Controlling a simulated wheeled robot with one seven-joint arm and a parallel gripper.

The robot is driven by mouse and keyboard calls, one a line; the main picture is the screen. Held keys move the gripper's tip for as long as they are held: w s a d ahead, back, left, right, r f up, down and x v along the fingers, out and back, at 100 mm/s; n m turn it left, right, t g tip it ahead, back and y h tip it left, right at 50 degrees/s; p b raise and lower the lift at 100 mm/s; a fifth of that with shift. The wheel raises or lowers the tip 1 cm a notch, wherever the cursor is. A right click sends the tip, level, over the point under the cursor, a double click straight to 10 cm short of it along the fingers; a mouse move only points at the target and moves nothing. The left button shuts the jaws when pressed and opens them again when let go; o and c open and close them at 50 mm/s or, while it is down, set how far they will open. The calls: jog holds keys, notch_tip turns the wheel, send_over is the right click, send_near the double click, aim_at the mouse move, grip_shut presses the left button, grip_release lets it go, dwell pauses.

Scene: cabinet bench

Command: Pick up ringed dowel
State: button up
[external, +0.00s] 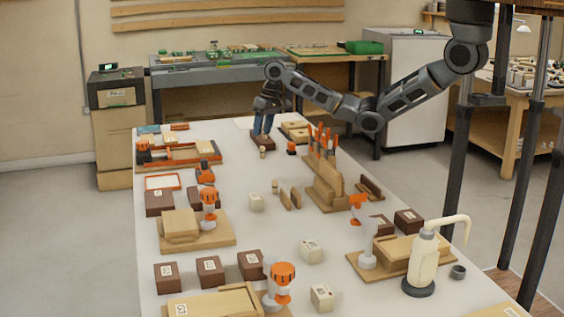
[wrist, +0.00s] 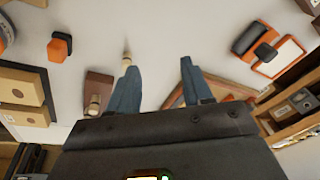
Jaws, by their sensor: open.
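My gripper (external: 263,131) points down over the far part of the bench, with its blue fingers apart and nothing visible between them. In the wrist view, my gripper (wrist: 158,67) also shows open. A small tan dowel (wrist: 126,59) lies just beyond the left fingertip, partly hidden by it. A second pale dowel-like piece (wrist: 94,104) is at a brown block (wrist: 99,88), left of the left finger. In the external view, a small tan dowel (external: 262,152) stands in front of the brown block (external: 262,142), below my gripper. I cannot tell which piece carries rings.
An orange-rimmed tray (external: 180,154) is at the left of the bench. A slotted wooden rack (external: 325,186) with orange-handled tools stands at right.

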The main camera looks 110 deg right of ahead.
jog(key=w+a+m+g+p, duration=0.1)
jog(key=w+a+m+p, duration=0.25)
jog(key=a, duration=0.85)
jog(key=m+g+p, duration=0.1)
jog(key=m+p, duration=0.1)
jog(key=p, duration=0.2)
send_over(275, 182)
jog(key=f, duration=0.2)
jog(key=shift+w+d+f+y, duration=0.2)
jog(key=shift+w+f+y, duration=0.05)
jog(key=shift+f+y, duration=0.15)
jog(key=f, duration=0.8)
jog(key=shift+s+d, duration=0.25)
jog(key=shift+s, duration=0.1)
jog(key=shift+c, duration=0.2)
grip_shut()
